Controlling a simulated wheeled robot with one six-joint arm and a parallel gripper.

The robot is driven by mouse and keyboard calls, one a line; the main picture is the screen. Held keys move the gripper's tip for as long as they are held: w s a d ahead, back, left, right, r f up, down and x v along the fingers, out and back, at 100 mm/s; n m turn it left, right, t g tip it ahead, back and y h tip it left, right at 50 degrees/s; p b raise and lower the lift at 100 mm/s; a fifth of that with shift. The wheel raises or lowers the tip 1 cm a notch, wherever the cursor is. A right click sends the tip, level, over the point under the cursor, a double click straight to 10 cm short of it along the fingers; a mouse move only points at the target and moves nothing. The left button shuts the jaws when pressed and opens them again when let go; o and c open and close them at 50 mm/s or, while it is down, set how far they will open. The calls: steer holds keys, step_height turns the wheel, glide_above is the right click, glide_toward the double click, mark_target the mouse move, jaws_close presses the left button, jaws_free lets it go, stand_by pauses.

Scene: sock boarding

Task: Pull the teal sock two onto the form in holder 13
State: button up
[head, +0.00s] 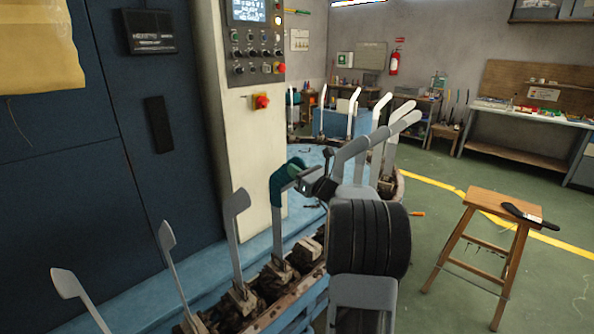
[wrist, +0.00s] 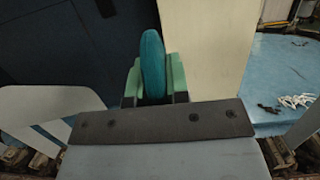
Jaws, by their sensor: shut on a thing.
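The teal sock (head: 283,187) covers the upper part of a grey foot-shaped form (head: 279,232) in the head view. The form stands upright in a holder on the blue machine, and its lower shaft is bare. My gripper (head: 302,177) is at the sock's right side, up near the bent top of the form. In the wrist view the teal sock (wrist: 152,62) stands between the green pads of my gripper (wrist: 154,80), which is shut on it. The dark wrist plate hides the lower part of the sock there. I cannot read a holder number.
Bare grey forms (head: 235,215) stand in the row to the left, and more stand behind my arm (head: 382,108). A dark blue cabinet (head: 120,200) and a pale control column (head: 255,140) rise behind. A wooden stool (head: 495,205) holds a dark item (head: 530,216) at right.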

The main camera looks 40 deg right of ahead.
steer(key=shift+f+b, duration=0.95)
steer(key=shift+f, duration=0.25)
steer(key=o, duration=0.8)
steer(key=shift+r, duration=0.1)
steer(key=shift+s, duration=0.1)
steer(key=b+v, duration=0.1)
steer(key=v, duration=1.2)
steer(key=shift+s, duration=0.3)
steer(key=shift+d, duration=0.1)
